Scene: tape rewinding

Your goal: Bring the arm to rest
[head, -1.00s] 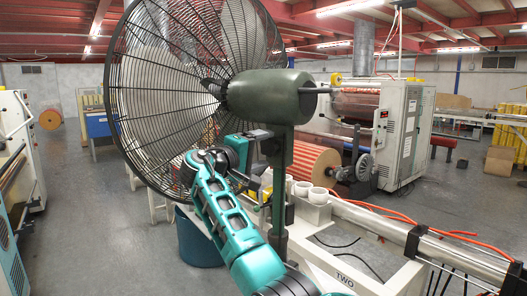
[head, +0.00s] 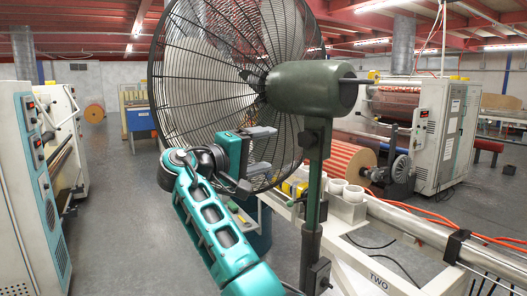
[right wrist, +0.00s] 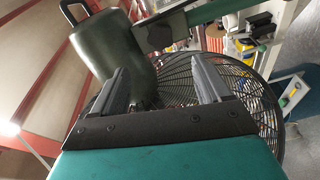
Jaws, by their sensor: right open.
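My right arm (head: 210,222) reaches up from the bottom middle of the head view, and its elbow is bent. My right gripper (head: 268,150) is open and empty, its fingers pointing right in front of the fan's wire cage. I cannot tell how close it is to the cage. In the right wrist view its two grey fingers (right wrist: 160,75) stand wide apart with nothing held between them. The fan's green motor housing and the cage show beyond them. My left gripper is not in view.
A large fan (head: 210,85) with a green motor housing (head: 312,88) stands on a post (head: 314,185) just right of the gripper. A white frame with rollers (head: 420,238) runs to the lower right. Machines (head: 40,185) stand at left. Grey floor (head: 115,205) is clear between.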

